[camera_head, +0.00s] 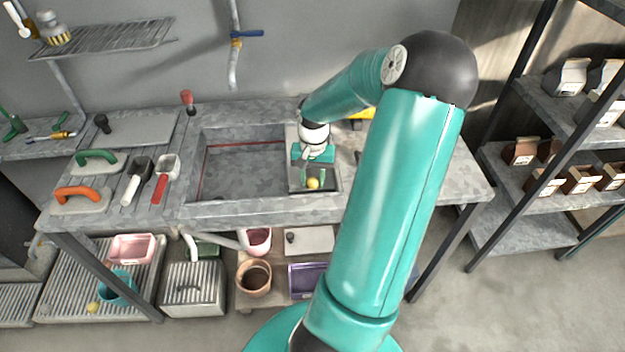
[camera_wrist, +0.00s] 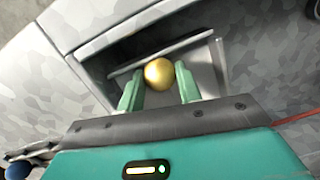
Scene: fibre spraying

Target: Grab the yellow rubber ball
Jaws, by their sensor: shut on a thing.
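The yellow rubber ball (camera_head: 313,183) is at the front of a small grey recess (camera_head: 330,172) beside the sink. In the wrist view the ball (camera_wrist: 159,74) sits between the tips of the two green fingers of my gripper (camera_wrist: 160,84). My gripper (camera_head: 312,176) reaches down from above and is shut on the ball, one finger on each side. I cannot tell whether the ball touches the floor of the recess.
The large sink basin (camera_head: 243,172) is left of the recess. Trowels (camera_head: 78,193) and scoops (camera_head: 138,175) lie on the left of the counter. Shelves with packages (camera_head: 580,178) stand at the right. Tubs and pots (camera_head: 253,278) sit below the counter.

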